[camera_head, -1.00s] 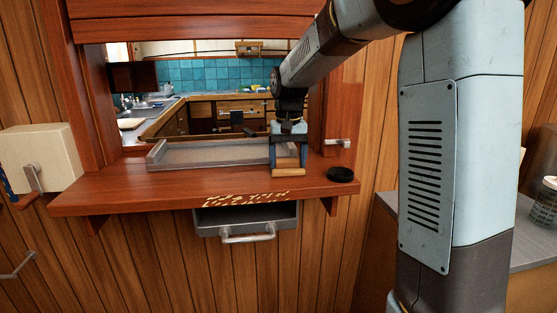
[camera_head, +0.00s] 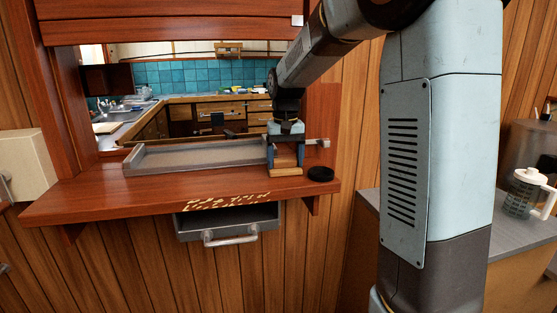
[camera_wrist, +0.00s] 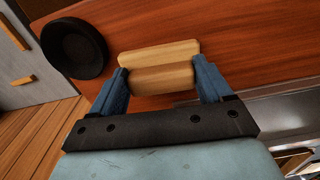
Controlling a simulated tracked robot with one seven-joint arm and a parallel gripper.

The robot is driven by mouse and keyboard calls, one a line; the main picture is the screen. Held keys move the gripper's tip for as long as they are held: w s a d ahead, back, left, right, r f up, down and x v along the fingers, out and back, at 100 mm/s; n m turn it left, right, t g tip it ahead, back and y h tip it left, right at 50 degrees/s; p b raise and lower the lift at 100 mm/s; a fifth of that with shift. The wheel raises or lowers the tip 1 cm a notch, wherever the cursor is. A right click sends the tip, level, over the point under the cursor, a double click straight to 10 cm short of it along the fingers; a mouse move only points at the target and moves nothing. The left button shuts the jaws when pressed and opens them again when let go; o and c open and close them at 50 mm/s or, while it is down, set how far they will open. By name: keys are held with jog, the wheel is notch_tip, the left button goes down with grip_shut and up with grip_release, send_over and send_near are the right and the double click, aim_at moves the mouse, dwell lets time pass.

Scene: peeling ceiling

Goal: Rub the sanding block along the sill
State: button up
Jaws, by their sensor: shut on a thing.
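The pale wooden sanding block (camera_head: 284,171) is between the fingers of my gripper (camera_head: 285,158), at the right part of the red-brown wooden sill (camera_head: 110,196). In the wrist view the gripper (camera_wrist: 160,84) is shut on the block (camera_wrist: 160,55), with a blue finger at each end. The block appears to be at the sill's surface; I cannot tell if it touches. A cluster of pale marks (camera_head: 228,201) shows at the sill's front edge, left of the block.
A long grey tray (camera_head: 150,169) lies on the sill, left of and behind my gripper. A round black object (camera_head: 320,174) sits close to the block's right. An open grey drawer (camera_head: 190,228) is below the sill. A jug (camera_head: 525,195) stands on the right counter.

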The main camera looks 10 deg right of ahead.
jog(key=shift+s+a, duration=0.15)
jog(key=shift+a, duration=2.05)
jog(key=shift+a, duration=0.1)
jog(key=shift+a, duration=2.05)
jog(key=shift+a, duration=0.1)
jog(key=shift+a, duration=2.05)
jog(key=shift+a, duration=2.15)
